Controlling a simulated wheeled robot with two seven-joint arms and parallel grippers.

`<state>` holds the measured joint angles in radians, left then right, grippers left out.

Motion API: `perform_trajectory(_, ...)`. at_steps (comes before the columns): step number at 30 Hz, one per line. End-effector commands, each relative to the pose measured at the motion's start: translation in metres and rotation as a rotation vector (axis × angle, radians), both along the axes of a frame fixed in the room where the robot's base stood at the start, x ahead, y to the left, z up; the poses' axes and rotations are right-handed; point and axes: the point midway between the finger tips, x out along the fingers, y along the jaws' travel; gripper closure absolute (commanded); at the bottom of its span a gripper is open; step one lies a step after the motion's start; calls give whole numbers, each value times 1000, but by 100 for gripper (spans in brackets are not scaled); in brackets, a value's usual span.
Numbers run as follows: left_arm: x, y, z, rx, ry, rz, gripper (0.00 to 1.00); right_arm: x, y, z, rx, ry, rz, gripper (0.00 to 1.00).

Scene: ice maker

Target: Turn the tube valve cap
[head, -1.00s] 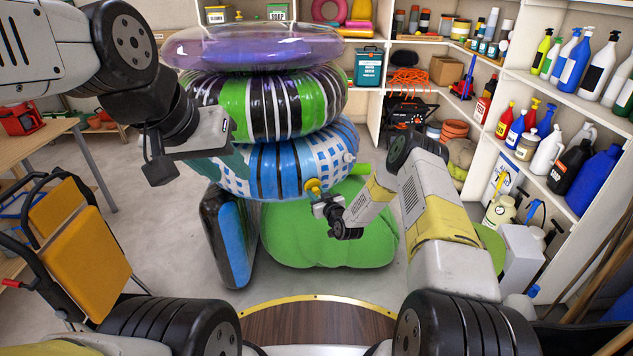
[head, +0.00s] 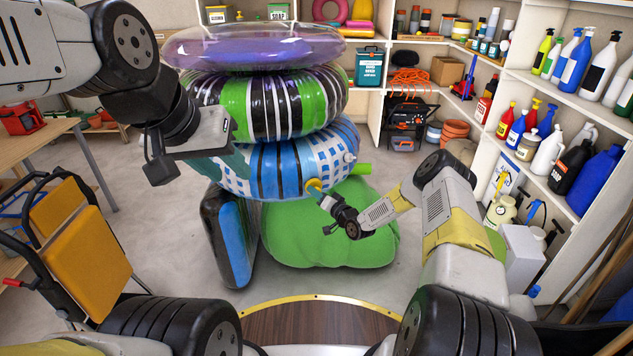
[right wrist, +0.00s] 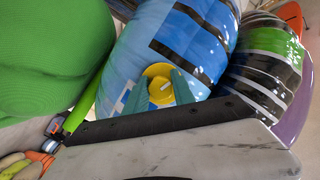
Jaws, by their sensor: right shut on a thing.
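The blue checked inflatable tube (head: 290,165) lies low in a stack of swim rings. Its yellow valve cap (head: 314,186) is on its front right side and also shows in the right wrist view (right wrist: 158,84). My right gripper (head: 318,191) is at the cap; in the right wrist view its teal fingers (right wrist: 161,92) are on both sides of the cap, shut on it. My left gripper (head: 236,160) is at the left front of the stack, close to the blue tube. Its fingertips are seen edge-on, so their gap is unclear.
A green beanbag (head: 330,235) is under the stack, and a blue-black inflatable (head: 228,240) leans at its left. A green-black ring (head: 265,105) and a purple ring (head: 255,47) lie above. Shelves of bottles (head: 565,130) line the right; an orange-panelled cart (head: 85,235) stands left.

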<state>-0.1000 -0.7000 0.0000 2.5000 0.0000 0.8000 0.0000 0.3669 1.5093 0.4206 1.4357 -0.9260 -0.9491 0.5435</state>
Motion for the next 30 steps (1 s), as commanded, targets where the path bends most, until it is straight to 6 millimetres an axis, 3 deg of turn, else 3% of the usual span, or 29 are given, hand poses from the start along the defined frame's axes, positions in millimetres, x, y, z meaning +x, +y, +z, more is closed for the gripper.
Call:
perform_trajectory(23, 0, 0, 0, 0, 0, 0, 64, 0, -1, 0, 95, 42, 9, 100)
perform_trajectory(24, 0, 0, 0, 0, 0, 0, 64, 0, -1, 0, 95, 42, 9, 64)
perform_trajectory(27, 0, 0, 0, 0, 0, 0, 64, 0, -1, 0, 95, 42, 9, 48)
perform_trajectory(30, 0, 0, 0, 0, 0, 0, 64, 0, 0, 0, 94, 42, 9, 48)
